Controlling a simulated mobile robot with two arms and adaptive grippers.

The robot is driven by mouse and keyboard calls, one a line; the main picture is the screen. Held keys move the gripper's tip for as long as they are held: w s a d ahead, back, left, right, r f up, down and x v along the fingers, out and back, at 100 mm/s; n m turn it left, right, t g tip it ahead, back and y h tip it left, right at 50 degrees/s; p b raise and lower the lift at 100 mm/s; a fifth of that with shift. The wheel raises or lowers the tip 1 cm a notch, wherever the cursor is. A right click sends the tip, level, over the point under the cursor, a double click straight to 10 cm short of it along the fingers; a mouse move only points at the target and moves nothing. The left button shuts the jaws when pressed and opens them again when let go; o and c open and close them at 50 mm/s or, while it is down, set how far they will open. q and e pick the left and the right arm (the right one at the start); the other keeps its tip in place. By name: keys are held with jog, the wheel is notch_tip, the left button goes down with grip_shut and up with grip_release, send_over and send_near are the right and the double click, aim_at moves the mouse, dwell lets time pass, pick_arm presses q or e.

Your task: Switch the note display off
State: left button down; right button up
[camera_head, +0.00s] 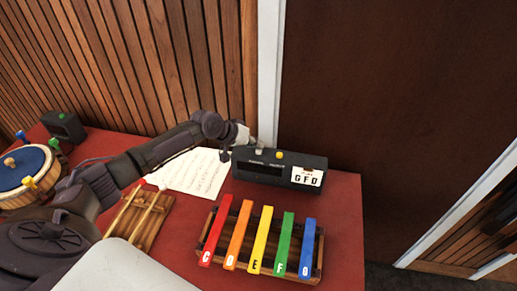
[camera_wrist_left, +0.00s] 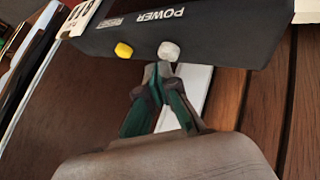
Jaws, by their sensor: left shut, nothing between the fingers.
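The note display (camera_head: 280,172) is a black box on the red table against the wall, with a white card reading GFD on its front right. Its small screen looks dark. On its top are a yellow button (camera_head: 279,155) and a whitish button (camera_head: 260,151). In the left wrist view the whitish button (camera_wrist_left: 169,51) sits under the word POWER, with the yellow button (camera_wrist_left: 123,50) beside it. My left gripper (camera_wrist_left: 158,70) is shut and empty, its fingertips right at the whitish button; I cannot tell whether they touch it. My right gripper is not in view.
A rack of coloured lettered bars (camera_head: 262,236) stands in front of the display. A paper sheet (camera_head: 200,172), a wooden rack with mallets (camera_head: 140,216), a blue drum (camera_head: 22,166) and a dark box (camera_head: 63,127) are on the left. The wood wall is close behind.

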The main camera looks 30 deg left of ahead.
aim_at(256, 151)
pick_arm(q)
notch_tip(256, 151, up, 6)
jog(key=p, duration=0.5)
jog(key=shift+p, duration=0.4)
